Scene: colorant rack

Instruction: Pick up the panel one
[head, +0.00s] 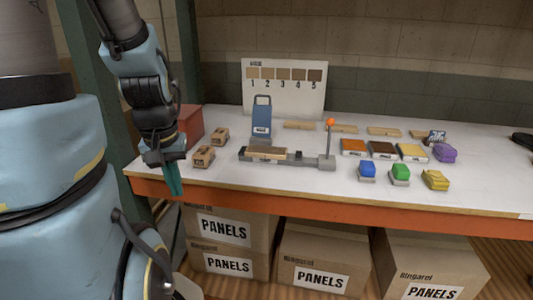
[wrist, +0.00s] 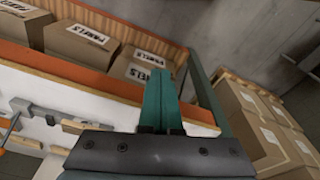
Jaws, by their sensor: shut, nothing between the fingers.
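My gripper (head: 174,180) hangs at the left front edge of the white table, its teal fingers together and empty. The fingers also show in the wrist view (wrist: 159,98). Several thin tan wooden panels lie in a row at the back of the table: a first panel (head: 299,125), a second (head: 344,128) and a third (head: 384,132). Another wooden panel (head: 266,153) lies on a grey fixture (head: 307,162). The board (head: 284,88) behind shows wood swatches numbered 1 to 5. I cannot tell which panel is number one. My gripper is left of all of them, touching none.
The fixture has an orange-knobbed lever (head: 330,123). Orange, brown and yellow colorant trays (head: 353,147) and coloured blocks (head: 367,170) fill the right. Boxes marked PANELS (head: 314,262) sit below the table.

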